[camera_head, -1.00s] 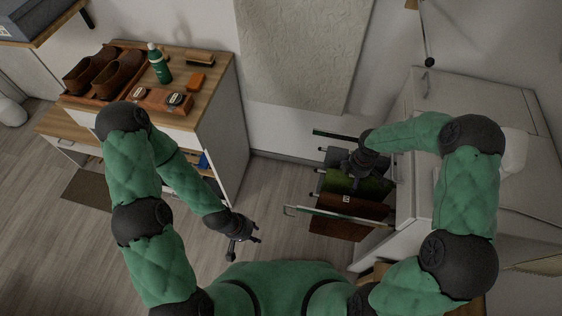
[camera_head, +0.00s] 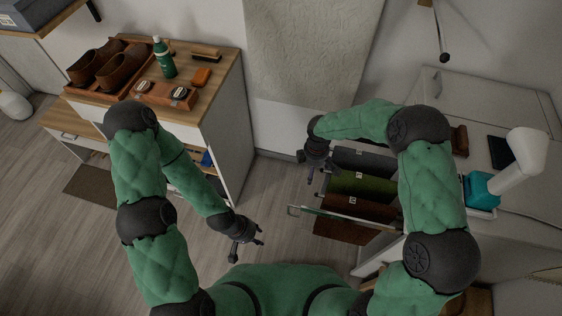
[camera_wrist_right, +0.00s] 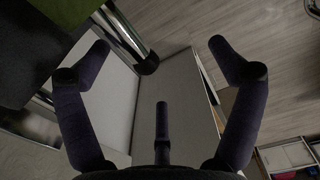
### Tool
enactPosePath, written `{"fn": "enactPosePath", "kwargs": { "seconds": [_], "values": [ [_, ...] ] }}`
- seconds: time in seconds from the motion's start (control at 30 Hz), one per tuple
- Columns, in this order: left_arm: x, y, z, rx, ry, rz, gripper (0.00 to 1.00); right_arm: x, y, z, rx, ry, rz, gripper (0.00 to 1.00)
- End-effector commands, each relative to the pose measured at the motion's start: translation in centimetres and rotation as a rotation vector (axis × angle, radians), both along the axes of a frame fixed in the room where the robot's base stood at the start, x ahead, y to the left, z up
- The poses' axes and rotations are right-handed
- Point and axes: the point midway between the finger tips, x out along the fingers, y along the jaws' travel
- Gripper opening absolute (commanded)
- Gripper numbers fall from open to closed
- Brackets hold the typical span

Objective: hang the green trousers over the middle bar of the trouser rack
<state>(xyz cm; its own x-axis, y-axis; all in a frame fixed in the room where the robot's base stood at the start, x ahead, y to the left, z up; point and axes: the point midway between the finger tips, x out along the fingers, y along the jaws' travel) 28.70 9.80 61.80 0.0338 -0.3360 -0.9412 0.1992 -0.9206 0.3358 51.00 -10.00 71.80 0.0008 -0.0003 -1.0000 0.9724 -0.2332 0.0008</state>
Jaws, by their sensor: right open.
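The green trousers (camera_head: 365,187) hang over a bar of the pull-out trouser rack (camera_head: 330,212), between dark grey trousers and brown ones. Their green cloth also shows at the top left corner of the right wrist view (camera_wrist_right: 62,10). My right gripper (camera_head: 311,172) is open and empty, at the free left ends of the bars, apart from the green trousers. Its spread fingers show in the right wrist view (camera_wrist_right: 160,44) with nothing between them. My left gripper (camera_head: 247,248) is open and empty above the floor, left of the rack. My right arm hides part of the rack's right side.
Dark grey trousers (camera_head: 362,161) hang behind the green ones and brown trousers (camera_head: 358,208) in front. A wooden-topped cabinet (camera_head: 225,75) with shoes and brushes stands left. A white counter (camera_head: 470,95) holding a white-and-teal object (camera_head: 483,190) stands right. Floor between is clear.

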Motion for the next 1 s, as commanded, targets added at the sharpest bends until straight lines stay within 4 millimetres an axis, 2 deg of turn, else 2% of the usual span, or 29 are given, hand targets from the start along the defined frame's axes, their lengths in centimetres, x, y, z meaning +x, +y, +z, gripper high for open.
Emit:
{"fn": "enactPosePath", "kwargs": {
  "seconds": [0.4, 0.6, 0.8, 1.0],
  "values": [
    [0.0, 0.0, -1.4, 0.000, 0.000, 0.000, 0.40, 1.7, 7.0, -0.1, 0.000, -0.001, 0.002, 0.93],
    [0.0, 0.0, -2.0, 0.000, 0.000, 0.000, 0.40, 2.3, 9.8, -0.1, 0.000, 0.000, 0.002, 0.93],
    [0.0, 0.0, -2.2, 0.000, 0.000, 0.000, 0.40, 2.7, 11.1, 0.0, 0.000, -0.001, 0.001, 0.93],
    [0.0, 0.0, -2.2, 0.000, 0.000, 0.000, 0.40, 2.8, 11.4, 0.0, 0.000, 0.000, 0.000, 0.93]
  ]
}}
